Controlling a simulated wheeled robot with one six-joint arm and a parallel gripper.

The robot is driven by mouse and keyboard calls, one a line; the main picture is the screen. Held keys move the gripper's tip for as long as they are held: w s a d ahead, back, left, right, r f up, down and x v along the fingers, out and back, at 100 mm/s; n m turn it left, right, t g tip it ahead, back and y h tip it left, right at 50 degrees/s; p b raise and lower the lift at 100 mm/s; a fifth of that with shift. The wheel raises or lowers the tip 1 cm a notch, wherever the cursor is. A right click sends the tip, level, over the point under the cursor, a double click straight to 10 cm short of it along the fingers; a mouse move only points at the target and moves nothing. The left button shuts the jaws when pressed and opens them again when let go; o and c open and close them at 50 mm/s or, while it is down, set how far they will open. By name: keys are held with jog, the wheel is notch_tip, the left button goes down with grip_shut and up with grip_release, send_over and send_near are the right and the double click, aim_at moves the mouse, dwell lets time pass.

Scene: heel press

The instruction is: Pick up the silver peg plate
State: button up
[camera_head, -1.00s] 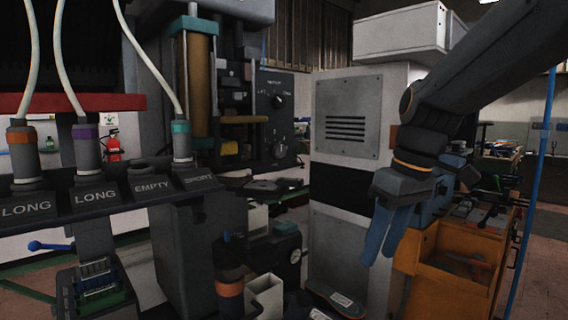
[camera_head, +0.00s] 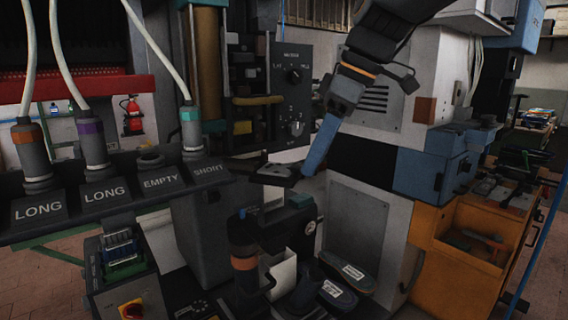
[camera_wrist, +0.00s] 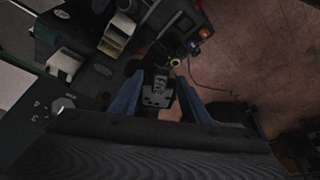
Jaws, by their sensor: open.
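My gripper (camera_head: 308,168) points down and slightly left in front of the tall grey cabinet, its blue fingers overlapping in the head view. In the wrist view my gripper (camera_wrist: 159,77) shows two blue fingers spread apart. A small grey plate with pale upright parts, seemingly the silver peg plate (camera_wrist: 155,98), shows between them; the view is dim, and I cannot tell how far below the fingertips it lies. In the head view a dark flat plate (camera_head: 274,171) lies just left of the fingertips; I cannot tell whether it is the same piece. Nothing is visibly held.
The press control panel (camera_head: 291,100) stands behind and left of my gripper. A rack with labelled slots (camera_head: 135,190) and hoses fills the left. A white open bin (camera_head: 284,275) and two dark labelled shoe-shaped pieces (camera_head: 347,270) sit below. An orange cabinet (camera_head: 470,235) stands right.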

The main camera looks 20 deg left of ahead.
jog(key=shift+a+f, duration=0.25)
jog(key=shift+f, duration=0.35)
grip_shut()
jog(key=shift+r, duration=0.1)
